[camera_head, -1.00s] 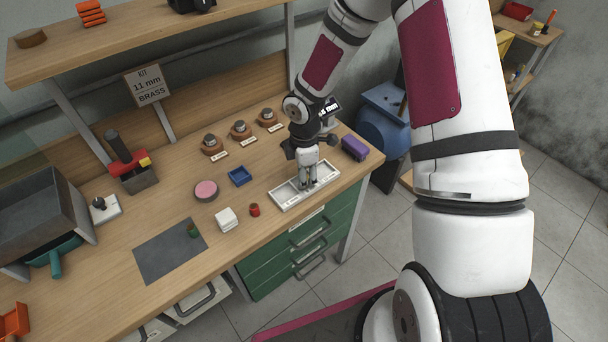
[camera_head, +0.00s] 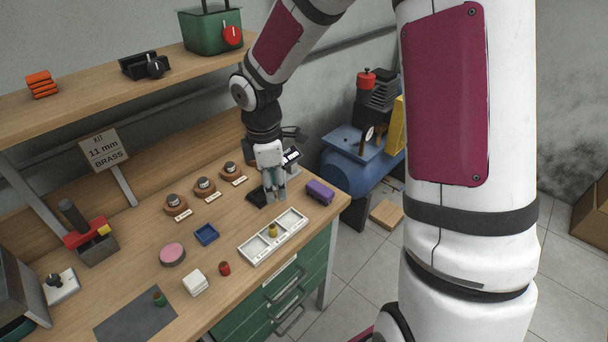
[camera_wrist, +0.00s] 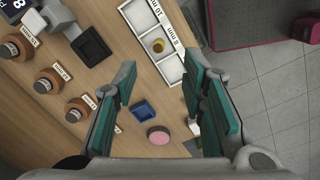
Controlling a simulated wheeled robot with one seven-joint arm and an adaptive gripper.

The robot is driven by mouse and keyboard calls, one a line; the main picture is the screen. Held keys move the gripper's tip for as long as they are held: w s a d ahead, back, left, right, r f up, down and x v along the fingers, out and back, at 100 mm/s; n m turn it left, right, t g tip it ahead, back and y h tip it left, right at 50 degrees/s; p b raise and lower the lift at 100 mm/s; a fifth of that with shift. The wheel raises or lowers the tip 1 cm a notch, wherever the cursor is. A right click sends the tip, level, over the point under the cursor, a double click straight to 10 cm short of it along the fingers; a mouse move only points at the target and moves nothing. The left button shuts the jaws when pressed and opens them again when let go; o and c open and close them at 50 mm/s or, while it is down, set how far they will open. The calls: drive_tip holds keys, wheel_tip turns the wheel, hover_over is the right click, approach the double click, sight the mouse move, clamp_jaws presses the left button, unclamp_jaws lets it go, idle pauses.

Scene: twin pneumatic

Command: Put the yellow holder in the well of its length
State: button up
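The yellow holder (camera_head: 272,230) stands upright in the middle well of the white three-well tray (camera_head: 246,253). In the wrist view the holder (camera_wrist: 158,45) is seen from above inside that well, and the tray (camera_wrist: 177,83) has length labels along its edge. Only part of that lettering can be read. My gripper (camera_head: 273,197) is behind the tray and above the bench, apart from the holder. In the wrist view my gripper (camera_wrist: 162,92) has its teal-padded fingers wide apart with nothing between them.
A purple block (camera_head: 320,191) lies right of the tray. A red holder (camera_head: 224,268), white block (camera_head: 196,283), blue tray (camera_head: 206,234) and pink disc (camera_head: 172,254) are to its left. A green holder (camera_head: 159,298) stands on a grey mat. A black pad (camera_wrist: 92,45) is behind the tray.

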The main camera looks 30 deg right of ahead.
drive_tip(key=s+r+m+t+h, duration=0.1)
drive_tip(key=s+r+m, duration=0.35)
drive_tip(key=r, duration=0.25)
drive_tip(key=s+r+m+t, duration=0.1)
drive_tip(key=s+r+m, duration=0.2)
drive_tip(key=s+r, duration=0.3)
drive_tip(key=s+r+m+t+y, duration=0.1)
drive_tip(key=s+r+m+t, duration=0.2)
drive_tip(key=s+r+m, duration=0.4)
drive_tip(key=shift+s+a+r+m+y, duration=0.35)
drive_tip(key=shift+s+a+r+y, duration=0.1)
drive_tip(key=shift+s, duration=1.5)
